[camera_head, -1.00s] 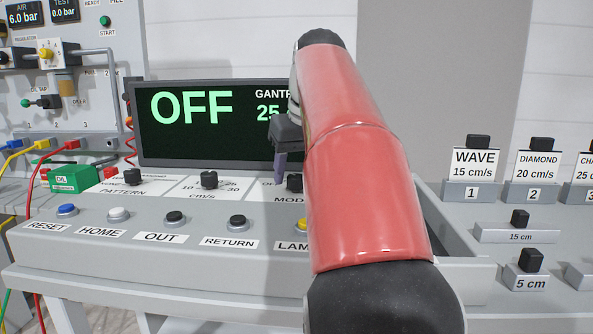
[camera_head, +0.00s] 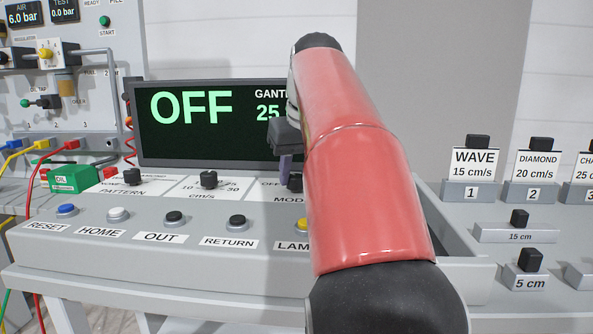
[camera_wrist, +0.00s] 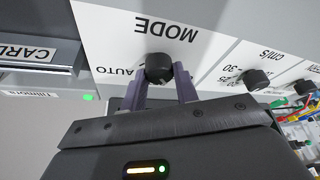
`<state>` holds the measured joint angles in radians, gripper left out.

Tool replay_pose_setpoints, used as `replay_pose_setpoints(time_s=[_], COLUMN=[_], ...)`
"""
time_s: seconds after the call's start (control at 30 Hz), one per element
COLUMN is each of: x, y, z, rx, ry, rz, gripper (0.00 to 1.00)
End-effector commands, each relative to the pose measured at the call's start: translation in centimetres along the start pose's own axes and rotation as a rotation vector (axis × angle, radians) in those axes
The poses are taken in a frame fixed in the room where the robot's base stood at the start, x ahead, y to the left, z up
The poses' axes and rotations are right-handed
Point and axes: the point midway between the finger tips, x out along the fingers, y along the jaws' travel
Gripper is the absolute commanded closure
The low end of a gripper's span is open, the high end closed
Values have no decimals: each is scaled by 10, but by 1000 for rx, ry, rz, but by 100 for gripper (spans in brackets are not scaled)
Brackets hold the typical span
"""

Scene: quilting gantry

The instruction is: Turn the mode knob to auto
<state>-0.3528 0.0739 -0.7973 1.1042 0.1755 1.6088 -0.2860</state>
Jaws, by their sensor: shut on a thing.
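The black mode knob (camera_wrist: 158,68) sits on the white panel above the MODE label, which appears upside down in the wrist view. My gripper (camera_wrist: 160,82) has its two purple fingers on either side of the knob and is shut on it. The AUTO mark (camera_wrist: 117,71) is beside the knob in the wrist view. In the head view part of the mode knob (camera_head: 295,183) shows beside my red arm, which hides the rest. The display (camera_head: 205,130) reads OFF in large green letters.
The speed knob (camera_head: 209,180) and pattern knob (camera_head: 132,177) stand to the left on the same panel. A row of push buttons, including RETURN (camera_head: 237,222), runs along the front. Labelled blocks such as WAVE (camera_head: 474,165) stand at the right.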

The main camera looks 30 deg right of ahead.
Motion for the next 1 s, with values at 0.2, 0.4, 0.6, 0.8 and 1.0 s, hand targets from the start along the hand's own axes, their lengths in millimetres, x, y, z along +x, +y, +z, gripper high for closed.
replay_pose_setpoints(time_s=[0.2, 0.4, 0.6, 0.8, 1.0], x=[0, 1, 1, 1, 2], y=[-1, -2, -2, -3, -4], z=[0, 0, -1, -2, -2], rx=[107, 268, 443, 619, 795], ry=[0, 0, 0, -1, 0], rz=[45, 111, 185, 258, 331], gripper=[93, 93, 93, 93, 93])
